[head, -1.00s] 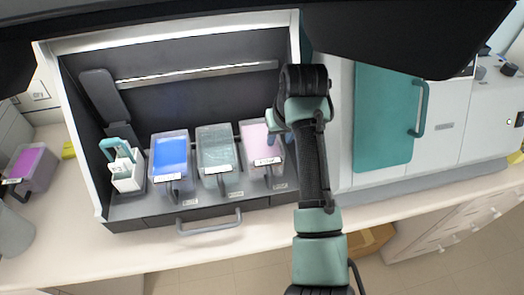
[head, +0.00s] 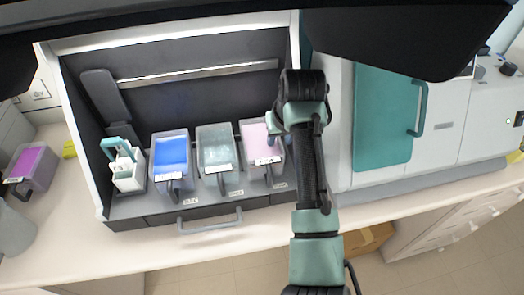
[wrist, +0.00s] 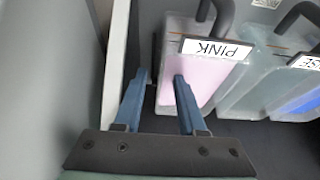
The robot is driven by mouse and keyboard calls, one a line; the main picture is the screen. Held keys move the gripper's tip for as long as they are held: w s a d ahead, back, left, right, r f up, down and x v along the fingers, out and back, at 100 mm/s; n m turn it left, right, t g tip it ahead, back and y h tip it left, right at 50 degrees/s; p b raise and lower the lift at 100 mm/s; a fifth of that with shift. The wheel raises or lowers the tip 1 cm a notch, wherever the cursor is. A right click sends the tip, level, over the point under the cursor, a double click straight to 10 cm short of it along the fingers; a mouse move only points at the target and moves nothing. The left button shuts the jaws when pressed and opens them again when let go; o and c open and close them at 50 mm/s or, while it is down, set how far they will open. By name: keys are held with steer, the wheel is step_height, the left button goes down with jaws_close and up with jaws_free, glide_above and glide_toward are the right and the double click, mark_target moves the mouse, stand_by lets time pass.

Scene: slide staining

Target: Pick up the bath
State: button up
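The pink bath (head: 255,135) stands at the right end of a row of three clear tubs in the dark bay. Its label reads PINK in the wrist view (wrist: 200,75), and a dark handle rises beside the label. My gripper (wrist: 161,78) is at this bath, with two blue fingers apart. One finger is beyond the bath's side wall and the other overlaps the pink part, so the wall shows between them. I cannot tell whether either finger touches it.
The clear rinse bath (head: 216,150) is close beside the pink one, with the blue bath (head: 171,155) further left. A white slide holder (head: 127,172) stands at the bay's left end. The bay's side wall (wrist: 60,70) is close to my gripper. A purple tub (head: 33,168) is outside.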

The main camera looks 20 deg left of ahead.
jaws_close()
stand_by(1.2)
steer(key=shift+w+r, duration=0.1)
steer(key=shift+r, duration=0.05)
